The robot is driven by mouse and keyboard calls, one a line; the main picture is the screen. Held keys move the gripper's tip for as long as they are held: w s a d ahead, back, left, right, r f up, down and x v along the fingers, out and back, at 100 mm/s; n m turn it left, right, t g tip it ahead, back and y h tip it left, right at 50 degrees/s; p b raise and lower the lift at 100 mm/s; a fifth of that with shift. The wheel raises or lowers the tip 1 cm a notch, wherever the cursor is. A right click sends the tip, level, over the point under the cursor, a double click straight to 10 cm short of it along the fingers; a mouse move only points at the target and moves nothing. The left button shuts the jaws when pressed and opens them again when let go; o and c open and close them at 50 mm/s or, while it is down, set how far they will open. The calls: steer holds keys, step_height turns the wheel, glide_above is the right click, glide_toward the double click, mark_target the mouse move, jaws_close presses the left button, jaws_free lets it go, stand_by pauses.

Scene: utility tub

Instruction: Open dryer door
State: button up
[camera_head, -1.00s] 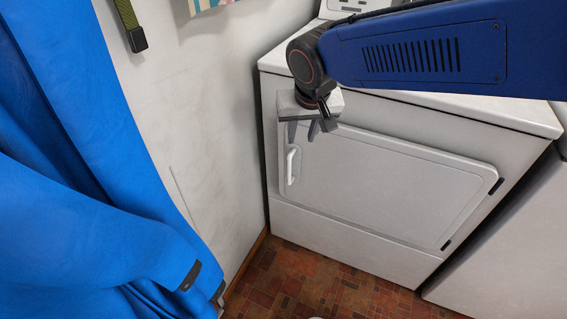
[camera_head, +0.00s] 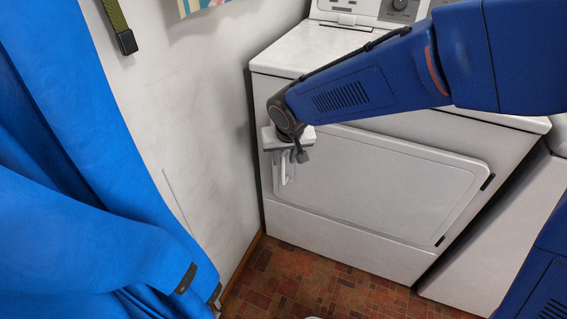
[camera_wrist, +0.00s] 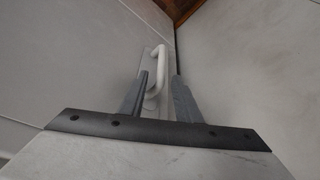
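The white dryer door (camera_head: 395,180) is shut, flush with the dryer front. Its white handle (camera_head: 284,173) is a vertical bar near the door's left edge. My gripper (camera_head: 287,157) is at the upper part of the handle and hides its top. In the wrist view the handle (camera_wrist: 156,65) shows just beyond my gripper (camera_wrist: 160,88). The two grey fingers are apart, with the handle seen between and ahead of their tips, nearer the left finger. I cannot tell whether a finger touches it.
The white wall (camera_head: 190,120) stands close to the dryer's left side. A blue curtain (camera_head: 90,200) hangs at the left. Brown tiled floor (camera_head: 310,275) is clear in front of the dryer. Another white appliance (camera_head: 490,240) stands at the right.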

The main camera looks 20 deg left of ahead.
mark_target(284, 161)
steer(key=shift+x, duration=2.05)
jaws_close()
